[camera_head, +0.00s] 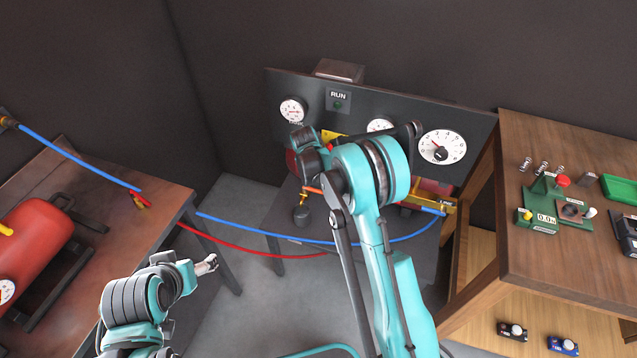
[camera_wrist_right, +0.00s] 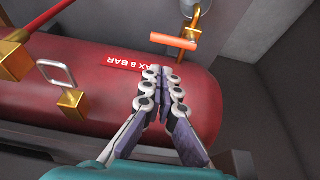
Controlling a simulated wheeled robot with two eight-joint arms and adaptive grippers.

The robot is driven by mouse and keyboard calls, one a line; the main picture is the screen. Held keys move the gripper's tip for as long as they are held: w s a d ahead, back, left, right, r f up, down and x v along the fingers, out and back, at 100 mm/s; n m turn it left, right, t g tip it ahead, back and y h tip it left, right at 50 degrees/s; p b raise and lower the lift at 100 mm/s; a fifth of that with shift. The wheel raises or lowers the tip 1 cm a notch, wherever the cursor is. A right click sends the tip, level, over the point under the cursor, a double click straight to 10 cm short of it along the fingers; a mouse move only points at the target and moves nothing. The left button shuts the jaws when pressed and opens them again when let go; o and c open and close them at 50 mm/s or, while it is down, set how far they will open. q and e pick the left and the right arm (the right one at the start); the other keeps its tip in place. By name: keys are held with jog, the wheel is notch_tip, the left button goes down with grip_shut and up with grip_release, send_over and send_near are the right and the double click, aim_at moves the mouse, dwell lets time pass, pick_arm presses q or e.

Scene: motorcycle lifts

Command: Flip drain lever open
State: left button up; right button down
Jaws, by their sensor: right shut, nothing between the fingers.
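The drain lever is an orange bar (camera_wrist_right: 173,41) on a brass valve (camera_wrist_right: 196,22) at the end of a red tank (camera_wrist_right: 60,125). In the head view the orange lever (camera_head: 313,190) shows just left of my right arm, above a dark cup (camera_head: 301,215). My right gripper (camera_wrist_right: 158,72) is shut and empty in front of the tank, its tips pointing toward the lever and a short gap below it in the picture. In the head view my arm hides these fingers. My left gripper (camera_head: 210,264) is at the lower left, away from the lever; its finger opening is unclear.
A brass fitting with a metal ring (camera_wrist_right: 72,100) stands by the tank. A gauge panel (camera_head: 395,112) rises behind. Blue (camera_head: 330,243) and red (camera_head: 235,252) hoses cross the gap between benches. A wooden bench (camera_head: 560,255) is at right, a red compressor tank (camera_head: 35,240) at left.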

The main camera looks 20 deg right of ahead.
aim_at(313, 190)
jog(key=b+x, duration=0.3)
jog(key=x, duration=0.7)
jog(key=shift+f, duration=0.15)
